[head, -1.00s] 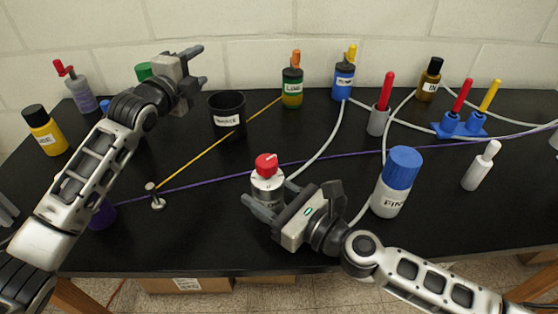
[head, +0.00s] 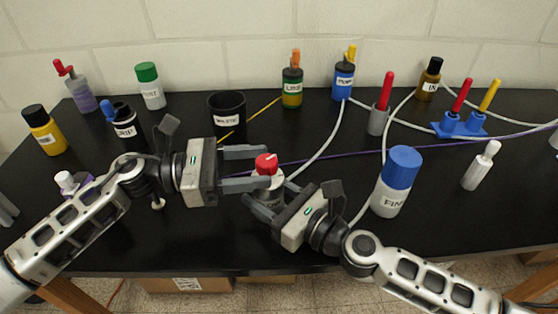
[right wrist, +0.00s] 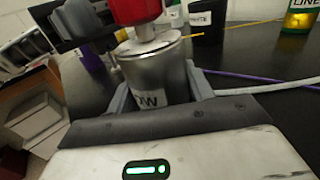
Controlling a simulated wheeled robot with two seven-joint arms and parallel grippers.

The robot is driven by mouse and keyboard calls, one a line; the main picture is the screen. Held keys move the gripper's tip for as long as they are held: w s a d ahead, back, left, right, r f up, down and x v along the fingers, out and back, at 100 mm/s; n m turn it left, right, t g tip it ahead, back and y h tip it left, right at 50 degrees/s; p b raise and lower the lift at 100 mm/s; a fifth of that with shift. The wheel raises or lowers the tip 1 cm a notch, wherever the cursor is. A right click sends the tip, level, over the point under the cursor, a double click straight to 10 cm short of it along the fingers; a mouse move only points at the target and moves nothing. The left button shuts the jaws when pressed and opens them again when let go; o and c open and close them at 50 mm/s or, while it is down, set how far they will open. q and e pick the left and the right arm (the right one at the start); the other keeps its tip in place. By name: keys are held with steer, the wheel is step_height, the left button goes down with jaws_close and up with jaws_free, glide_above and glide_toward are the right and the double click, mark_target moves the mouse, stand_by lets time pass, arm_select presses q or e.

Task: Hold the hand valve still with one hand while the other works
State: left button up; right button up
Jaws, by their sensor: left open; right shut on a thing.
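The hand valve (head: 267,186) is a silver cylinder with a red knob (head: 265,163) on top, upright on the black bench. It also shows in the right wrist view (right wrist: 160,75), with part of a label visible. My right gripper (head: 268,199) is shut on the valve's body from the front right, a finger on each side. My left gripper (head: 258,168) is open at the red knob, coming from the left, with one finger behind and one in front of it. I cannot tell whether these fingers touch the knob.
A black cup (head: 227,118) stands behind my left gripper. A large blue-capped bottle (head: 396,182) stands to the right of my right gripper. White tubing and a purple cord (head: 340,157) run across the bench. Several bottles line the back.

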mark_target(274, 171)
arm_select(q)
steer(key=shift+w+d, duration=0.2)
steer(key=shift+d, duration=2.1)
steer(key=c, duration=1)
steer(key=shift+g, duration=0.3)
steer(key=m+g, duration=0.2)
steer(key=m+g+y, duration=0.1)
steer(key=g, duration=0.2)
steer(key=m+g, duration=0.2)
steer(key=g, duration=0.1)
steer(key=shift+s+m+y, duration=0.3)
steer(key=shift+s, duration=0.1)
steer(key=m+g, duration=0.1)
steer(key=m+g+y, duration=0.2)
steer(key=g, duration=0.1)
steer(key=shift+s+a, duration=0.15)
steer(key=shift+s, duration=0.1)
steer(key=shift+s+a+m+g+y, duration=0.15)
steer(key=shift+a+m+g+y, duration=0.05)
steer(key=shift+m+g+y, duration=0.95)
steer(key=shift+y, duration=0.35)
